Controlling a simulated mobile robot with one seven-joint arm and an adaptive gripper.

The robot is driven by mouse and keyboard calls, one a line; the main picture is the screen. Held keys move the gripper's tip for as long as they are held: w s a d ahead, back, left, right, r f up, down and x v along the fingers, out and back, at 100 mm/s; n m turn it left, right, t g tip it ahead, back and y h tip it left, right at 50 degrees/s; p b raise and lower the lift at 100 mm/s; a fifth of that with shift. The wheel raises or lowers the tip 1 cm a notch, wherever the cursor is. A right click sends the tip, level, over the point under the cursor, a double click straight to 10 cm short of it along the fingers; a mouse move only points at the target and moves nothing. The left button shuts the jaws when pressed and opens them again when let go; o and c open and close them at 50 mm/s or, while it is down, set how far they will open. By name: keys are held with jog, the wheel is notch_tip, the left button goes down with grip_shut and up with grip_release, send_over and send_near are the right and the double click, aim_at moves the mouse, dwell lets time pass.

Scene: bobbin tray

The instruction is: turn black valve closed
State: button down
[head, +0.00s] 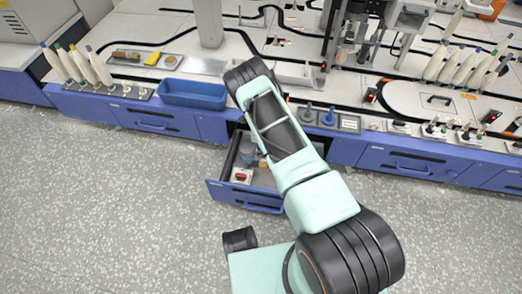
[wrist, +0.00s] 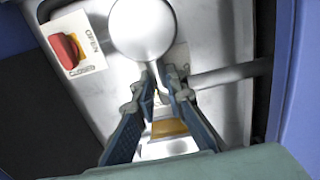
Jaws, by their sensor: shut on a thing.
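My gripper (wrist: 165,78) shows in the wrist view, its two dark blue fingers close together on the thin stem of a round pale disc (wrist: 142,30). In the head view my gripper is hidden behind my arm. A panel (head: 350,123) on the bench carries a dark grey knob (head: 307,110) beside a blue knob (head: 328,117). The dark one may be the black valve; its setting is too small to read. No black valve shows in the wrist view. A red knob (wrist: 66,50) on a plate with an "OPEN" label is left of the fingers.
A blue drawer (head: 246,196) stands open under the bench, with the red knob (head: 241,175) and other items inside. A blue tray (head: 193,94) and several pale bobbins (head: 98,66) stand on the bench to the left. The floor (head: 110,220) at left is clear.

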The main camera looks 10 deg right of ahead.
dwell(0.4)
jog(key=c, duration=2)
grip_release()
jog(key=shift+o, duration=0.2)
notch_tip(320, 180, up, 12)
